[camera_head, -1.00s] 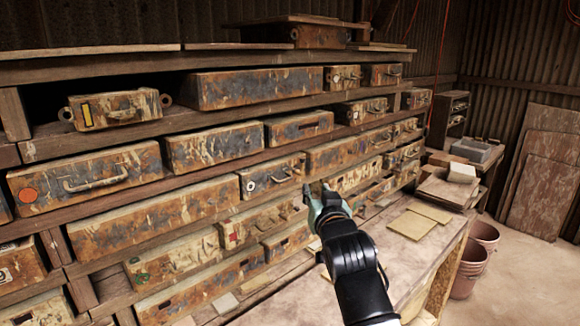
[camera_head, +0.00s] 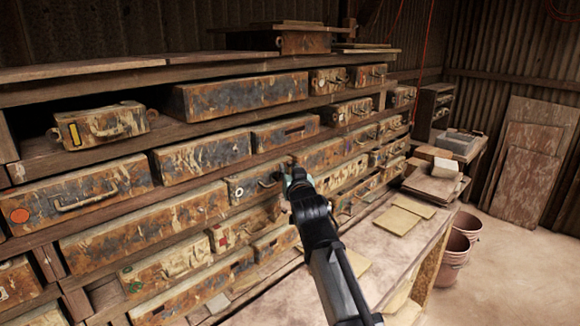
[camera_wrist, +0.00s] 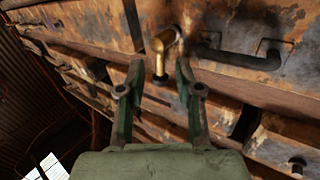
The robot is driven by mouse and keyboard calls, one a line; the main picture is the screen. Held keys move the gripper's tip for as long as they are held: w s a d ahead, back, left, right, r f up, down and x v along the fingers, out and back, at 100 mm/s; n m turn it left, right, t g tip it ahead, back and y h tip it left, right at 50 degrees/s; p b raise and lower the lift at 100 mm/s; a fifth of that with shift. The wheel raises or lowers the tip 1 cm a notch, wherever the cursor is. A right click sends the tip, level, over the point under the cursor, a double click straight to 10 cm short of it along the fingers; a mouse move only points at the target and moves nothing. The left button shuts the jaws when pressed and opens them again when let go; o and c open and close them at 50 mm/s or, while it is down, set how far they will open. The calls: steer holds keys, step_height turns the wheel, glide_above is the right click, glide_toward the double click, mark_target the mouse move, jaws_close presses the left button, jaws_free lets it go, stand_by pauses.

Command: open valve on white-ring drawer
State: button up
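The drawer with the white ring (camera_head: 239,191) sits in the middle of the shelf rack, rusty with flaking cream paint. Its dark handle shows left of my gripper (camera_head: 288,171), which is at the drawer's right end in the head view and partly hides it. In the wrist view, a brass elbow-shaped valve (camera_wrist: 163,43) with a dark tip stands out from a rusty drawer front. My gripper (camera_wrist: 158,72) is open there, its two green fingers apart with the valve's tip between or just beyond their ends. I cannot tell whether they touch. A dark bar handle (camera_wrist: 240,56) is right of the valve.
Rusty drawers fill the rack around my gripper, including an orange-dot drawer (camera_head: 75,198) at left. A workbench (camera_head: 405,258) with flat tiles (camera_head: 397,221) lies below and to the right. Pink buckets (camera_head: 455,258) stand on the floor beyond it.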

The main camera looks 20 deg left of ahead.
steer(key=shift+w+a, duration=0.2)
steer(key=shift+w, duration=0.15)
jaws_close()
steer(key=shift+f+b, duration=0.2)
steer(key=shift+b, duration=0.5)
steer(key=shift+s+n+b, duration=0.1)
steer(key=shift+n+b, duration=0.2)
steer(key=shift+b, duration=0.2)
steer(key=shift+a+r+n+t+b, duration=0.1)
steer(key=shift+n+t+b, duration=0.2)
steer(key=shift+t+b, duration=0.1)
steer(key=shift+r, duration=0.1)
